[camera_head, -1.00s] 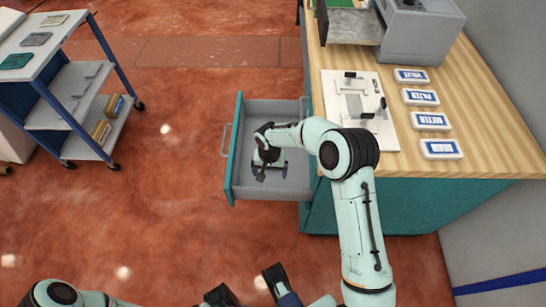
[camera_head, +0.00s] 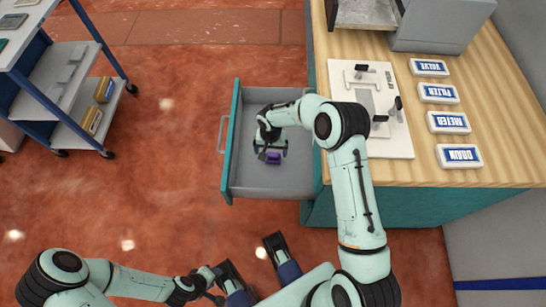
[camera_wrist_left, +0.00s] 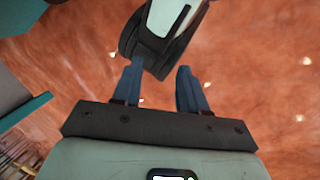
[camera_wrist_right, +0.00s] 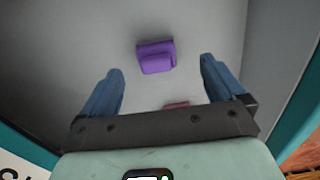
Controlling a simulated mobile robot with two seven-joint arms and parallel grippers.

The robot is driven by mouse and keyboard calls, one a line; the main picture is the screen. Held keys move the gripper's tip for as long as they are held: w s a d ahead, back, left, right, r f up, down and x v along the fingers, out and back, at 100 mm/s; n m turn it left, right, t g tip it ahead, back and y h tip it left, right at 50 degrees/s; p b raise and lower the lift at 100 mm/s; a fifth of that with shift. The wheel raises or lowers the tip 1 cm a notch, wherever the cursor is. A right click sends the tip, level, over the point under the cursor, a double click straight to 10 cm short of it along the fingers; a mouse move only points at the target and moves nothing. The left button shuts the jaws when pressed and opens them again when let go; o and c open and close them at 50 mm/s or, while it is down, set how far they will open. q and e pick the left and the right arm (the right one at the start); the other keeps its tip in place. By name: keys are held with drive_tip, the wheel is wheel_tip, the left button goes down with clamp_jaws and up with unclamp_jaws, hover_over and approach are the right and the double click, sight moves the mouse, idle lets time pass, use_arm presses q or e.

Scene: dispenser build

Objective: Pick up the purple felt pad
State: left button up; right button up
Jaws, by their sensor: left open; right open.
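The purple felt pad (camera_head: 273,158) lies on the floor of the open drawer (camera_head: 258,181). In the right wrist view the pad (camera_wrist_right: 156,58) shows whole, ahead of the fingers and between their lines, with nothing gripped. My right gripper (camera_head: 269,148) is inside the drawer, open and empty, just behind the pad in the head view. Whether the fingers touch the drawer floor cannot be told. My left gripper (camera_head: 214,290) is low over the red floor, away from the drawer. Its two blue fingers (camera_wrist_left: 158,88) are apart and empty in the left wrist view.
A small reddish item (camera_wrist_right: 176,105) in the drawer is partly hidden by my right gripper. The drawer's teal front (camera_head: 231,150) and walls surround that gripper. The wooden counter (camera_head: 440,172) holds a white board (camera_head: 400,147) and several labelled boxes. A shelf cart (camera_head: 45,85) stands left.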

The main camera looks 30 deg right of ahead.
sight(273, 154)
drive_tip(key=f, duration=0.2)
drive_tip(key=f+b, duration=0.1)
drive_tip(key=f, duration=0.1)
drive_tip(key=d+f, duration=0.1)
drive_tip(key=f, duration=0.1)
drive_tip(key=shift+w+d+f, duration=0.1)
drive_tip(key=shift+w+f, duration=0.1)
drive_tip(key=shift+f, duration=0.15)
use_arm(q)
drive_tip(key=shift+w+a+f+t, duration=0.2)
drive_tip(key=shift+w+a+f, duration=0.05)
drive_tip(key=shift+w+f, duration=0.25)
drive_tip(key=shift+w+a+f+t, duration=0.25)
drive_tip(key=shift+w+f, duration=0.15)
drive_tip(key=shift+w, duration=0.2)
use_arm(e)
drive_tip(key=c, duration=1.1)
